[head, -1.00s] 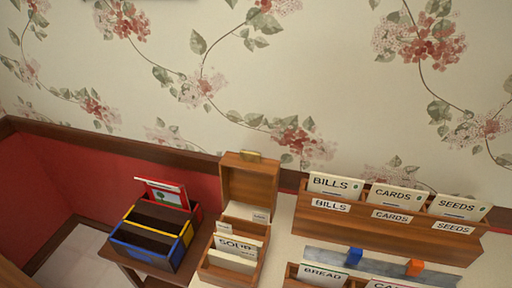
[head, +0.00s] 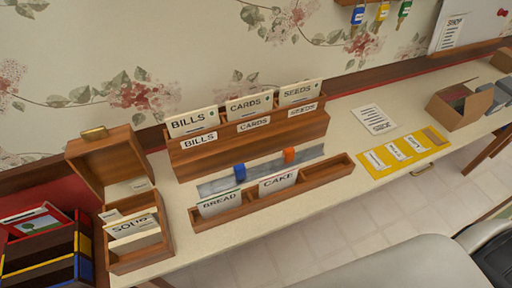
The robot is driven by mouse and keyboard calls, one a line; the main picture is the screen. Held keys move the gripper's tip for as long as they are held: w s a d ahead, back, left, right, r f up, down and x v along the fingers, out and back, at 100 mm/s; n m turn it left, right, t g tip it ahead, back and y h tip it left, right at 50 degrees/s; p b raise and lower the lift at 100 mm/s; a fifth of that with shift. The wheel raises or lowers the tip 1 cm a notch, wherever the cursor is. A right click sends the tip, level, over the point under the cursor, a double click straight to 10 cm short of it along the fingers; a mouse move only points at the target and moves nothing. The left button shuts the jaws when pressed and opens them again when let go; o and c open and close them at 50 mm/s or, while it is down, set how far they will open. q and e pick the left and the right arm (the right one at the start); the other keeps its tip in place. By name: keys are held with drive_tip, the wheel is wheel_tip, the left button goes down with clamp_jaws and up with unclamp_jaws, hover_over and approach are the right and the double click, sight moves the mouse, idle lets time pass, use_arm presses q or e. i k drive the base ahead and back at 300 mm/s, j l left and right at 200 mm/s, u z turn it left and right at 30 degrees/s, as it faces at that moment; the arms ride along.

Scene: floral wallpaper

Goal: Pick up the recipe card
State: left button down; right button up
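Several cards stand upright in holders, and I cannot tell for sure which one is the recipe card. A card marked SOUP (head: 132,224) stands in an open wooden box (head: 154,262) at the left, its lid tilted back. A BREAD card (head: 220,203) and a CAKE card (head: 278,182) stand in a low wooden rack (head: 325,176) at the table's front, whose right part is empty. Neither of my grippers is in view.
Behind the rack stands a wooden holder (head: 240,148) with BILLS, CARDS and SEEDS cards. A blue clip (head: 240,173) and an orange clip (head: 289,155) sit on a grey strip. Right are a yellow folder (head: 402,154) and a cardboard box (head: 460,107). A divided box (head: 45,250) stands left.

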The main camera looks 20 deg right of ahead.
sight(271, 185)
drive_tip(key=z, duration=0.85)
drive_tip(key=k+l+u, duration=0.2)
drive_tip(key=l, duration=0.15)
drive_tip(key=k+l+u, duration=0.25)
drive_tip(key=u, duration=1.2)
drive_tip(key=l+z, duration=0.1)
drive_tip(key=z, duration=1.1)
